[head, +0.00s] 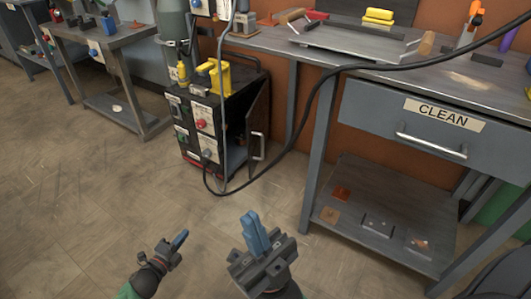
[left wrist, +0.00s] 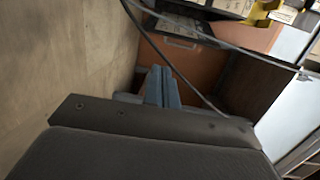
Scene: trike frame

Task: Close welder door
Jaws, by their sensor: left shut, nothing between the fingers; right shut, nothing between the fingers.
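My left gripper (head: 180,238) is shut and empty, low over the floor, well in front of the welder. My right gripper (head: 253,224) is shut and empty, to its right, also apart from the door. In the left wrist view the blue fingertips of my left gripper (left wrist: 162,86) are together.
A workbench (head: 462,77) with a drawer (head: 433,118) marked CLEAN and a lower shelf (head: 400,212) stands at the right. A black cable (head: 317,92) loops from the welder past the door to the upper right. A smaller table (head: 113,44) stands at the left. The floor between is clear.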

